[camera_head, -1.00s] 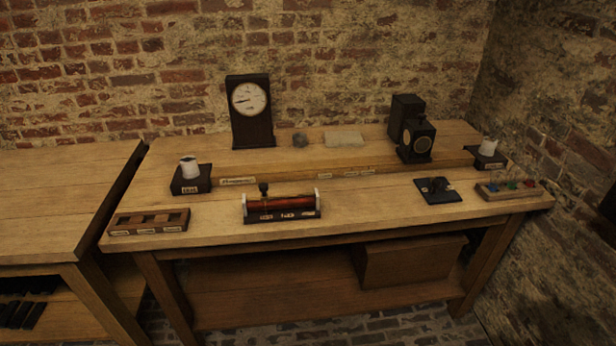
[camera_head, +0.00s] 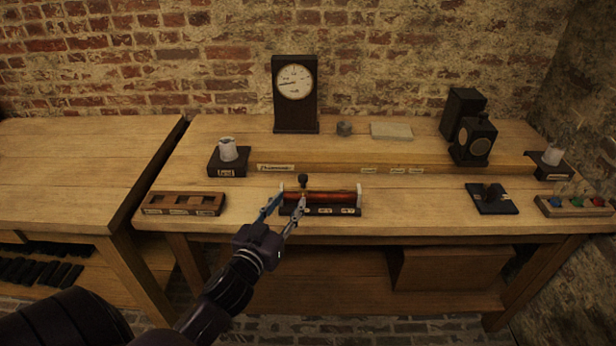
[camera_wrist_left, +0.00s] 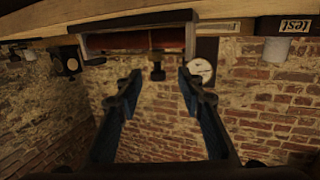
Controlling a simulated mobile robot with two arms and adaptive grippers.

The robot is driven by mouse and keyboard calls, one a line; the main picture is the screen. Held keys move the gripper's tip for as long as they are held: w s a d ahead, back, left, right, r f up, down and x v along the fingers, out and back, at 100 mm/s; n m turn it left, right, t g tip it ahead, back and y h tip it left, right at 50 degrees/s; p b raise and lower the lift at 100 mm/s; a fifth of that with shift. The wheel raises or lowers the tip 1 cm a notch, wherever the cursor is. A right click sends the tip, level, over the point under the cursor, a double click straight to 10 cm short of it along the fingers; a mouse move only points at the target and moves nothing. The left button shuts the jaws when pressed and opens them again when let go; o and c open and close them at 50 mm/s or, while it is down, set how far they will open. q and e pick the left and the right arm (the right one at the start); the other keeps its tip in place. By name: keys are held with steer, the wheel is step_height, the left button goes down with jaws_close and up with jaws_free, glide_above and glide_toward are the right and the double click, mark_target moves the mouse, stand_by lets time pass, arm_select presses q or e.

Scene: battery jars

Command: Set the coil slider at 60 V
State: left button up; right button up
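The coil (camera_head: 335,196) is a red-wound cylinder on a dark base with small labels, near the bench's front edge; I cannot read the labels. Its slider knob (camera_head: 303,180) is dark and stands near the coil's left end. My left gripper (camera_head: 290,204) is open and empty, in front of the coil's left end. In the left wrist view, which is upside down, the knob (camera_wrist_left: 157,72) shows between the open fingertips (camera_wrist_left: 160,77), apart from both; its depth is unclear. The coil (camera_wrist_left: 120,41) lies above them there. My right gripper is not in view.
A dial meter (camera_head: 295,82) in a dark case stands at the back. A slotted wooden tray (camera_head: 184,211) and a white jar (camera_head: 228,150) on a block are at left. A black switch-like piece (camera_head: 491,204) and a tray with coloured pieces (camera_head: 575,212) are at right.

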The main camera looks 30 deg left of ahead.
mark_target(302, 181)
arm_select(q)
steer(key=shift+w+r+t, duration=0.5)
steer(key=shift+w+r, duration=0.1)
steer(key=shift+r, duration=0.25)
steer(key=shift+w+r, duration=0.1)
steer(key=shift+w, duration=0.25)
steer(key=w, duration=0.4)
steer(key=w+a+p, duration=0.1)
steer(key=w, duration=0.1)
steer(key=shift+w, duration=0.4)
jaws_close()
